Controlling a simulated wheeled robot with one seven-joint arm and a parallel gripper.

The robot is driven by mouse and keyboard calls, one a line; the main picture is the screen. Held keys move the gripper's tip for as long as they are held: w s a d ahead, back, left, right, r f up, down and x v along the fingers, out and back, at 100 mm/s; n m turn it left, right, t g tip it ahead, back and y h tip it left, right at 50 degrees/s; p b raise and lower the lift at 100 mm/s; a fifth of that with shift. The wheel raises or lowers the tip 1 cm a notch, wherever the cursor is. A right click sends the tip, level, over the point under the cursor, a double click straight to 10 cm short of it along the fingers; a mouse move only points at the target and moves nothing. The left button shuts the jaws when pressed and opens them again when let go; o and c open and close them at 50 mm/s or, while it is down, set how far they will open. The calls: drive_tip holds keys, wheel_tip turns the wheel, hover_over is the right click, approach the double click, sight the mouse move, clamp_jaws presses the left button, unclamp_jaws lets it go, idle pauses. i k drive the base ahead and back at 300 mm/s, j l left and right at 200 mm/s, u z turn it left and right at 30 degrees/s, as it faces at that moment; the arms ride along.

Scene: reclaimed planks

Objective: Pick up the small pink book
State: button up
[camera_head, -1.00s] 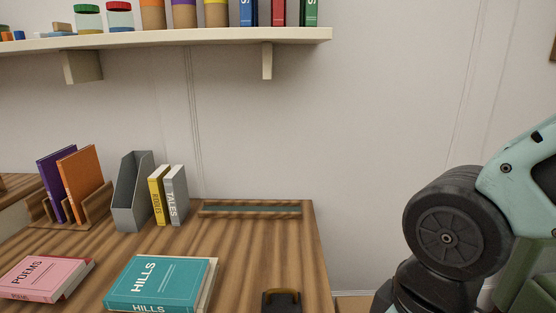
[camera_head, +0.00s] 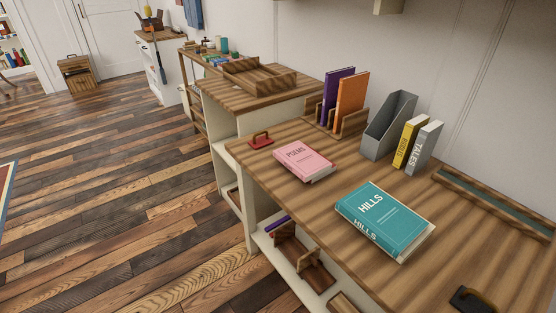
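The small pink book (camera_head: 304,162), titled POEMS, lies flat on the wooden desk (camera_head: 330,218), near its front left edge. My gripper and arm are not in this view, so I cannot see whether the gripper is open or shut.
Behind stand a wooden rack with purple and orange books (camera_head: 350,101), a grey file holder (camera_head: 389,126), and yellow (camera_head: 410,142) and grey (camera_head: 425,148) books. Open plank floor (camera_head: 130,210) lies left of the desk.

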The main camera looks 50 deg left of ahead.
sight(305, 162)
drive_tip(key=u, duration=1.45)
drive_tip(key=z, duration=0.5)
